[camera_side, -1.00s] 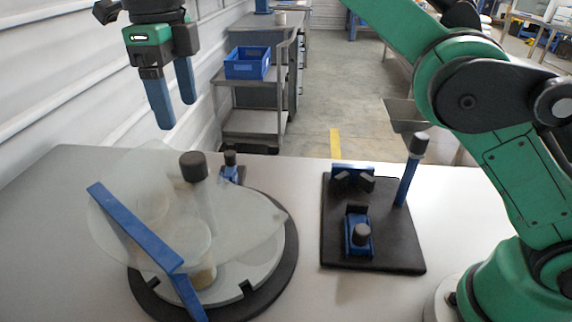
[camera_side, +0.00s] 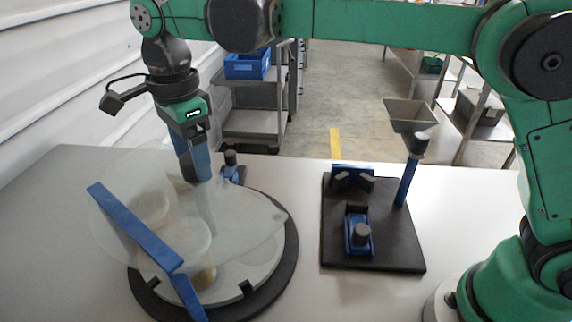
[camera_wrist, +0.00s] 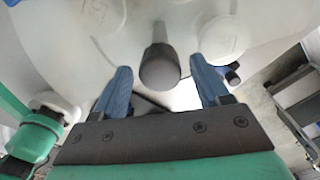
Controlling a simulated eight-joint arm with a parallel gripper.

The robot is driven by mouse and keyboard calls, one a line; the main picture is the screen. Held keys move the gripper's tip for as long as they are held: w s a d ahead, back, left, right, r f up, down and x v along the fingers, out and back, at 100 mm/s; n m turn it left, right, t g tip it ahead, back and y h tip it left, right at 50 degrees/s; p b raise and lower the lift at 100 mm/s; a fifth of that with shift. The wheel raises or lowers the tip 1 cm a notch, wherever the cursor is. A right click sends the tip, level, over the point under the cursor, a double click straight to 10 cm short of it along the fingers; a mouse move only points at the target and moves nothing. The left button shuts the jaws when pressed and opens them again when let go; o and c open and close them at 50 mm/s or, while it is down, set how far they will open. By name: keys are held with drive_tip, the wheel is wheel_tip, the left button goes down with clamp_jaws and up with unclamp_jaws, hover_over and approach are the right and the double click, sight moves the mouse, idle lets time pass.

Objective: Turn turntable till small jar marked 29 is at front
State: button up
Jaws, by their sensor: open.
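The turntable (camera_side: 268,272) is a grey disc on a black base at the left of the table. A translucent cover (camera_side: 243,228) with a blue bar (camera_side: 135,228) hangs over it, and pale jars show blurred through it. A jar lid in the wrist view (camera_wrist: 218,38) bears marks too faint to read; I cannot tell which jar is 29. A dark knob on a post (camera_wrist: 160,66) stands between my fingers in the wrist view. My gripper (camera_side: 197,172) is open, pointing down over the back of the turntable, its fingers apart around the knob in view; contact is not visible.
A black plate (camera_side: 390,250) with blue clamps (camera_side: 358,236) and an upright blue post (camera_side: 407,180) stands right of the turntable. A small blue latch (camera_side: 231,170) sits behind the turntable. Bare table lies between turntable and plate.

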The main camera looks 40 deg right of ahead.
drive_tip(key=n, duration=0.5)
drive_tip(key=shift+n, duration=0.4)
drive_tip(key=n, duration=0.3)
drive_tip(key=shift+n, duration=0.3)
drive_tip(key=n, duration=0.9)
drive_tip(key=shift+n, duration=0.4)
